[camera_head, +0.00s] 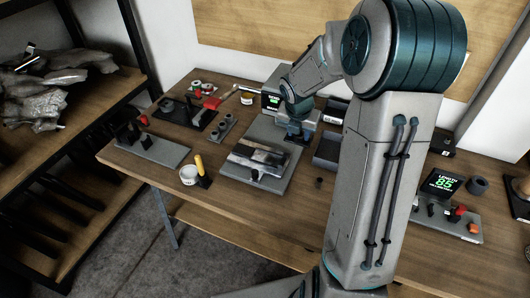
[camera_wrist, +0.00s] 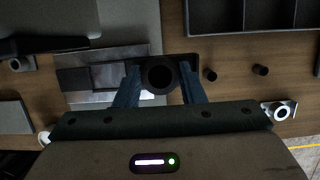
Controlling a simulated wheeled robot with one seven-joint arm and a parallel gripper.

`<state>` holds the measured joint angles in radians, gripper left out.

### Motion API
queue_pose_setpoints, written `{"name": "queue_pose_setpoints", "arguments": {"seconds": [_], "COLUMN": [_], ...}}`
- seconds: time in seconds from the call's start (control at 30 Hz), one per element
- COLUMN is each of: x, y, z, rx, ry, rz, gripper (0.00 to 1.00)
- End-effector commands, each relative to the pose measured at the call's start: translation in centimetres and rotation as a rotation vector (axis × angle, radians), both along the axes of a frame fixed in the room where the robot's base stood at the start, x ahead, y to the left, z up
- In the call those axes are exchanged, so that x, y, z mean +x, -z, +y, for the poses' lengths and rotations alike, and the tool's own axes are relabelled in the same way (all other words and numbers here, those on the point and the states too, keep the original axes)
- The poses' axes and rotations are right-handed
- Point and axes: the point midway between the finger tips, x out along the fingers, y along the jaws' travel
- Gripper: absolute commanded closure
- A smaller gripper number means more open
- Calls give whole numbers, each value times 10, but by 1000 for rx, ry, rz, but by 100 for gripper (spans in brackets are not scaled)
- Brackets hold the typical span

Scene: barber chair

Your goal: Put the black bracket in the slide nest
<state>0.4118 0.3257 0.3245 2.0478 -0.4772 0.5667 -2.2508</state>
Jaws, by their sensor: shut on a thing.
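My gripper (camera_wrist: 160,80) is shut on the black bracket (camera_wrist: 158,59), seen from above in the wrist view as a dark plate with a round black boss between the fingers. In the head view my gripper (camera_head: 298,128) is over the right back part of a grey base plate; the bracket is mostly hidden there. The slide nest seems to be the metal fixture (camera_head: 258,155) on that plate; it also shows in the wrist view (camera_wrist: 100,72), left of the fingers. The bracket overlaps its right end in that view; I cannot tell whether they touch.
A dark tray with compartments (camera_wrist: 255,16) lies right of the bracket in the wrist view. A white cup (camera_head: 189,175) and a yellow-handled tool (camera_head: 200,168) stand left of the plate. A display (camera_head: 440,183) is at right.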

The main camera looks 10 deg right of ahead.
Motion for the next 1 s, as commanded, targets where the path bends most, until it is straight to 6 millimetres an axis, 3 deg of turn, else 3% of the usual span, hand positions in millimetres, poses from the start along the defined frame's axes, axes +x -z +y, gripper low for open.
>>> {"name": "queue_pose_setpoints", "arguments": {"seconds": [0.3,0.5,0.7,1.0], "x": [24,35,38,38], "y": [39,56,64,100], "z": [61,87,94,93], "rx": [0,0,0,0], "ry": [-7,-5,-2,-4], "rz": [2,1,1,2], "gripper": [91,91,91,91]}}
